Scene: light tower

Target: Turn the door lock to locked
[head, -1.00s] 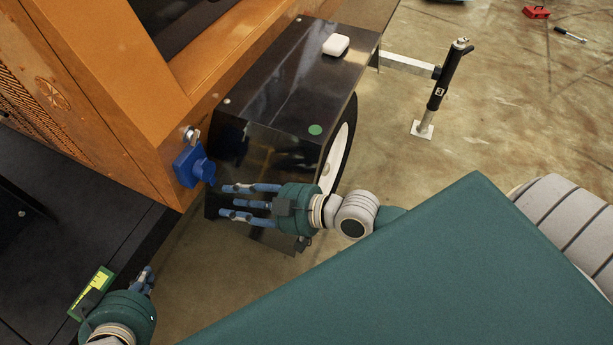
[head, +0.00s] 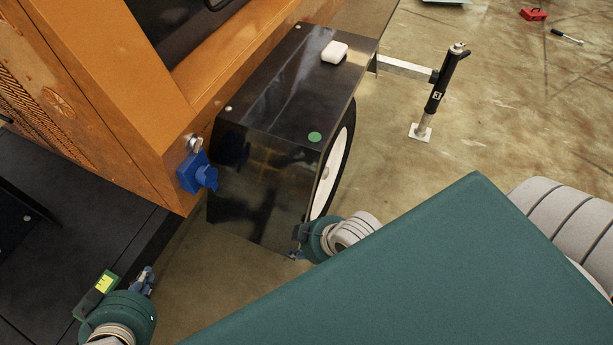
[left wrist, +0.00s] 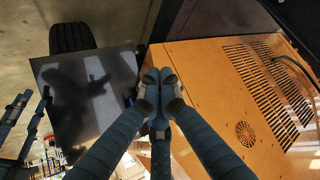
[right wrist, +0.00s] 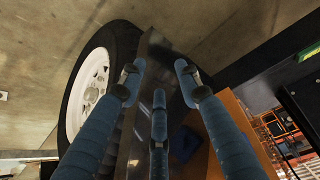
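A small silver lock (head: 194,143) sits on the orange housing's lower corner, just above a blue socket (head: 194,172). I cannot make out which way the lock is turned. My left gripper (head: 146,278) is at the lower left, well below and apart from the lock. In the left wrist view its fingertips (left wrist: 158,82) are together with nothing visible between them. My right gripper (head: 298,243) is low beside the wheel, its fingers mostly hidden in the head view. In the right wrist view its fingers (right wrist: 160,85) are spread and empty.
The orange housing (head: 110,110) fills the left. A black fender box (head: 285,95) with a white block (head: 334,52) and green dot stands beside it, over a wheel (head: 332,170). A jack post (head: 438,90) stands to the right. Open floor lies around it.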

